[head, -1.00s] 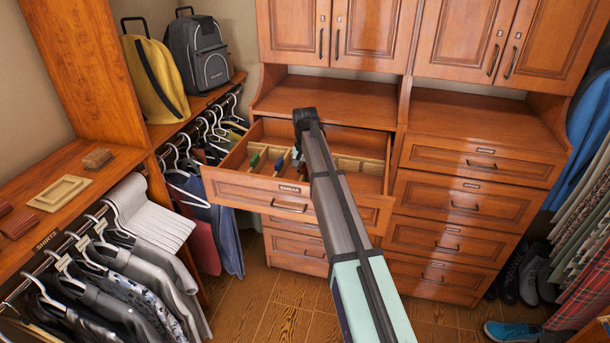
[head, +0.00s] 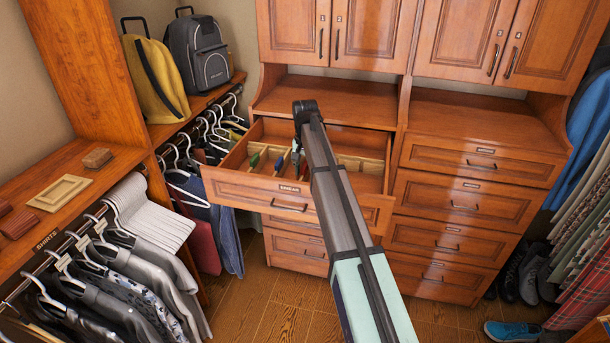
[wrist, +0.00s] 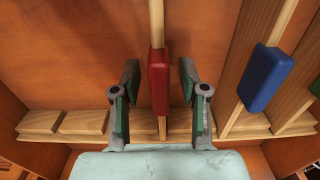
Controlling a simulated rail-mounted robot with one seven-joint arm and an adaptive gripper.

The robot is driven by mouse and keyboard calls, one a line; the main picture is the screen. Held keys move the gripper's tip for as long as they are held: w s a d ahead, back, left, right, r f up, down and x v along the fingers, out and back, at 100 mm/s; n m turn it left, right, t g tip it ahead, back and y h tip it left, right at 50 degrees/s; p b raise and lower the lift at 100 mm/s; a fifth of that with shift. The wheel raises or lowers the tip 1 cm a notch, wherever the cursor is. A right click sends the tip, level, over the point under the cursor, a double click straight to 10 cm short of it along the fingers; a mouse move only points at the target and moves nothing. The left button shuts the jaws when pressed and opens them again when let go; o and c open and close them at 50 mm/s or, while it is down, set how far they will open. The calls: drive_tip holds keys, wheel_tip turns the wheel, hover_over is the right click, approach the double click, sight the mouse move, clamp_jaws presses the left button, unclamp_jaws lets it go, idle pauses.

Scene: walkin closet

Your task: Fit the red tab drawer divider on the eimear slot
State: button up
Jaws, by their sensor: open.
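The red tab divider (wrist: 159,82) shows in the wrist view as a thin pale wooden strip with a red tab. It stands between my gripper's (wrist: 160,95) two green-padded fingers, which are open, with a gap on each side of the tab. The strip's near end meets the slotted wooden rail (wrist: 85,122); I cannot tell how deep it sits. In the head view my gripper (head: 298,158) is over the open drawer, whose front label (head: 289,189) seems to read EIMEAR. My arm hides part of the drawer there.
A blue tab divider (wrist: 265,78) stands right of the red one, with a green tab at the wrist view's right edge. A green tab (head: 254,161) shows at the drawer's left. Hanging clothes (head: 190,180) lie left; closed drawers (head: 465,205) are right.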

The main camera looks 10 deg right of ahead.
wheel_tip(320, 180, up, 10)
drive_tip(key=shift+f, duration=0.2)
idle(0.4)
